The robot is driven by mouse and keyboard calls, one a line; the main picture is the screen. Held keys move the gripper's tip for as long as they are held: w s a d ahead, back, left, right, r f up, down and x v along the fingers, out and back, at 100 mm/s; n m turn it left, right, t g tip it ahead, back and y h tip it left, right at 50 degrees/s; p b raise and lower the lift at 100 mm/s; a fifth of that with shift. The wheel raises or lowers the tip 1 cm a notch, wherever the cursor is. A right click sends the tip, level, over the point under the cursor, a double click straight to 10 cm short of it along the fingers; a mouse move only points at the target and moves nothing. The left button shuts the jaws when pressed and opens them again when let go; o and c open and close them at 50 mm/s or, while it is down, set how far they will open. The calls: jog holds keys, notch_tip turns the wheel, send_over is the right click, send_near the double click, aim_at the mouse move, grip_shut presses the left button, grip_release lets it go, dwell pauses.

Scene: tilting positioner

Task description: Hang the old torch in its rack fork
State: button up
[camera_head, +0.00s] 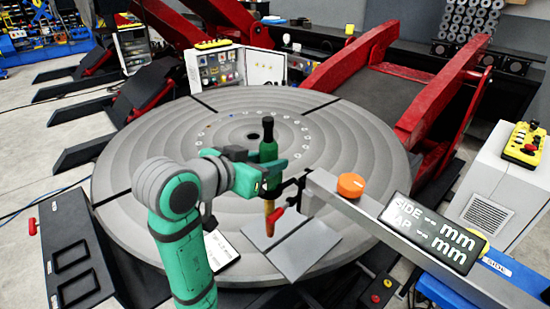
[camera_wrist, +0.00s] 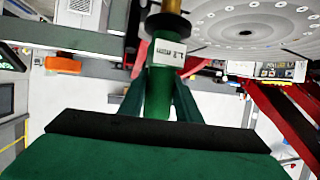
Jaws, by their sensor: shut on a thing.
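My gripper (camera_head: 272,170) is shut on a green torch, high over the front part of the round table. The torch (camera_head: 268,150) stands about upright, with a black upper end and a copper-coloured lower end. In the wrist view the green torch body (camera_wrist: 158,92) lies between my fingers and bears a white label; a black collar and a brass end show beyond it.
The grey beam (camera_head: 385,222) carries an orange knob (camera_head: 351,185) and a display (camera_head: 429,232) with dashes for side and gap. Two grey plates (camera_head: 290,240) lie side by side on the round table (camera_head: 350,140). A small red part sits beside the torch's lower end.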

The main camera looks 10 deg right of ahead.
jog(key=shift+s+a, duration=0.35)
jog(key=shift+a, duration=0.2)
jog(key=shift+s+a, duration=0.35)
jog(key=shift+a, duration=0.2)
